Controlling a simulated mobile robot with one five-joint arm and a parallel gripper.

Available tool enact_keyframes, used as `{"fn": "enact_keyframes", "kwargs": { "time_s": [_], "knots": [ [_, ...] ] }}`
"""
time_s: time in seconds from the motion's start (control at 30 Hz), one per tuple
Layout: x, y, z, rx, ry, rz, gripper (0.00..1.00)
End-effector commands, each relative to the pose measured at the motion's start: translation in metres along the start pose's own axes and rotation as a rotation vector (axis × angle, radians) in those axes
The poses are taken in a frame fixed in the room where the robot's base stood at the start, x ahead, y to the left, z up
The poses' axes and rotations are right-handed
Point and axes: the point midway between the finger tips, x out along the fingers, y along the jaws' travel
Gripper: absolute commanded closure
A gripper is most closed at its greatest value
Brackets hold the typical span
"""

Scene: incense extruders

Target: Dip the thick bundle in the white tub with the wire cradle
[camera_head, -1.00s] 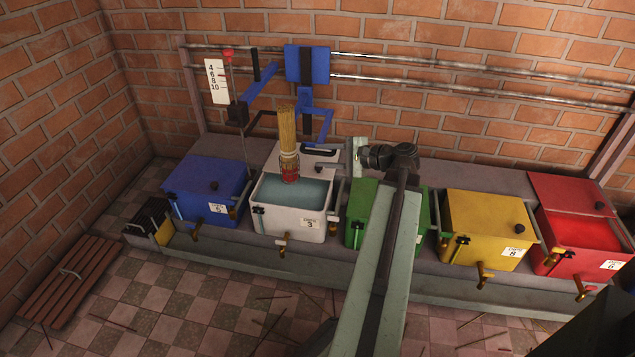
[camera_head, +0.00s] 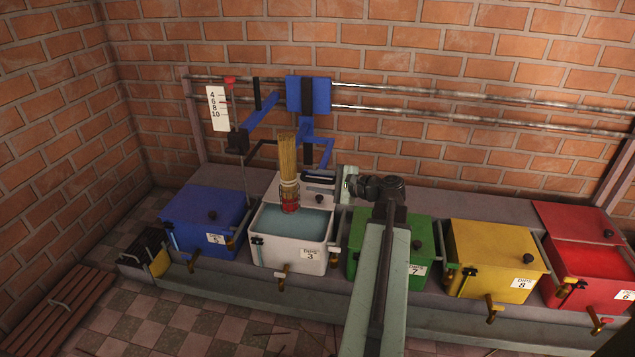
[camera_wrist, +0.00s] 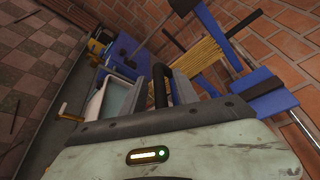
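The thick bundle (camera_head: 288,158) of tan sticks stands upright in the wire cradle (camera_head: 289,190) over the white tub (camera_head: 285,257). Its red lower end is at the pale blue-green liquid; I cannot tell how deep. The white tub's lid (camera_head: 322,189) is raised at the back, with a black handle. My gripper (camera_head: 338,185) is beside the lid's right edge, right of the bundle. The wrist view shows the bundle (camera_wrist: 200,57) and part of the white tub (camera_wrist: 112,97).
A blue carriage (camera_head: 308,95) hangs on wall rails, with blue arms around the bundle. A depth scale (camera_head: 217,108) is left of it. A blue tub (camera_head: 203,218) stands left; green (camera_head: 425,240), yellow (camera_head: 490,255) and open red (camera_head: 590,268) tubs stand right. Brass taps stick out in front.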

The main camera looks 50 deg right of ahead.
Motion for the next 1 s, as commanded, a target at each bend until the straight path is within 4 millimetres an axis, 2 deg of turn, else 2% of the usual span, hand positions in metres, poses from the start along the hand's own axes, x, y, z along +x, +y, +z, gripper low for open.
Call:
{"fn": "enact_keyframes", "kwargs": {
  "time_s": [0.1,0.23,1.0],
  "knots": [
    [-0.0004,-0.0001,0.0001,0.0,0.0,0.0,0.64],
    [-0.0005,-0.0001,0.0,0.0,0.0,0.0,1.0],
    [-0.0013,-0.0007,-0.0007,0.0,0.001,-0.002,1.0]
  ]
}}
